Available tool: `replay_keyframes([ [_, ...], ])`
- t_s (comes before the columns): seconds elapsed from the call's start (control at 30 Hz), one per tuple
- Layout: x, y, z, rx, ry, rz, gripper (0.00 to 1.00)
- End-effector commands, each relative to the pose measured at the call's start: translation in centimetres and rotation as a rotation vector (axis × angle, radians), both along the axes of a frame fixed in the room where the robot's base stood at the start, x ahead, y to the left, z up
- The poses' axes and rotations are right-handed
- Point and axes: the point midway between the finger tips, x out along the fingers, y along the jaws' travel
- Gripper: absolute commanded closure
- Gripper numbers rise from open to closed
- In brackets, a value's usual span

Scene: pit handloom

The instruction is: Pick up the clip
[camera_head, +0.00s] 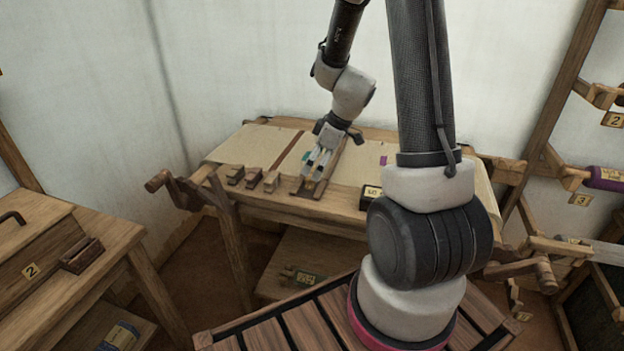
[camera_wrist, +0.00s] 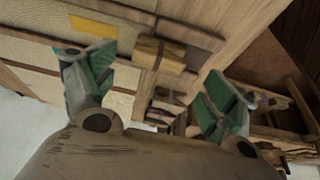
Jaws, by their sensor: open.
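My gripper (camera_head: 317,160) is low over the front part of the loom's cloth beam area, with its fingers spread and nothing between them in contact. In the wrist view my gripper (camera_wrist: 160,80) shows two green-padded fingers, wide apart. A small light wooden block (camera_wrist: 160,55), which may be the clip, lies on a dark wooden strip between and beyond the fingertips. In the head view the strip (camera_head: 325,178) lies under my gripper, which partly hides it. Several similar small wooden pieces (camera_head: 253,178) sit in a row to the left; I cannot tell for certain which is the clip.
The loom's wooden front ledge (camera_head: 340,198) carries a dark labelled box (camera_head: 371,197) on the right. A wooden table (camera_head: 95,262) with a small open box (camera_head: 82,256) stands at left. A rack with a purple roll (camera_head: 606,178) stands at right.

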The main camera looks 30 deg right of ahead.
Motion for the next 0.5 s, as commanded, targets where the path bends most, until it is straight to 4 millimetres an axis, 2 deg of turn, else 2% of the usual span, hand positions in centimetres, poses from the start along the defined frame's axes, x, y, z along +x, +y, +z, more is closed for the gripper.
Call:
replay_keyframes([
  [0.3,1.6,1.2,-4.0,0.001,0.002,0.001,0.14],
  [0.5,1.8,1.3,-4.4,0.000,0.000,0.001,0.14],
])
